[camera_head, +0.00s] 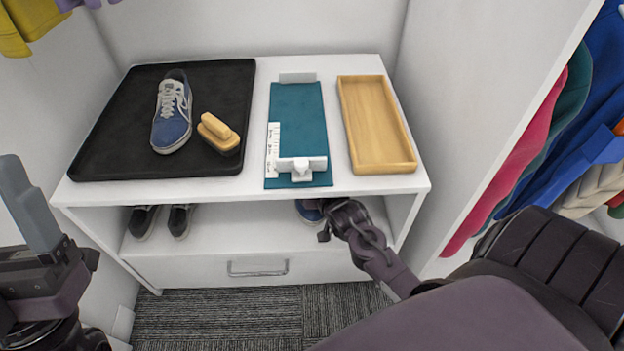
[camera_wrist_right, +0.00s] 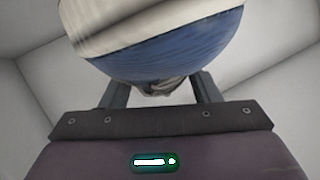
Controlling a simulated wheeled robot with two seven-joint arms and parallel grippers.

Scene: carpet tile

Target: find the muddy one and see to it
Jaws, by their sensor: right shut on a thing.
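A blue sneaker (camera_head: 172,112) with pale laces lies on the black tray (camera_head: 105,140) on the top shelf. A second blue shoe (camera_head: 309,209) is in the lower compartment, mostly hidden by the shelf and my right gripper (camera_head: 335,222). The right wrist view shows this shoe (camera_wrist_right: 175,48) close up, its blue side and pale sole between my fingers; the gripper is shut on it. I cannot make out mud on either shoe. My left gripper (camera_head: 32,205) is at the left edge, away from the shelf; its finger opening is unclear.
A wooden brush (camera_head: 218,132) lies on the tray. A teal measuring board (camera_head: 297,115) and an empty wooden tray (camera_head: 407,145) stand beside it. Dark shoes (camera_head: 144,220) sit in the lower compartment at left, above a drawer (camera_head: 258,267). Clothes hang at right (camera_head: 508,165).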

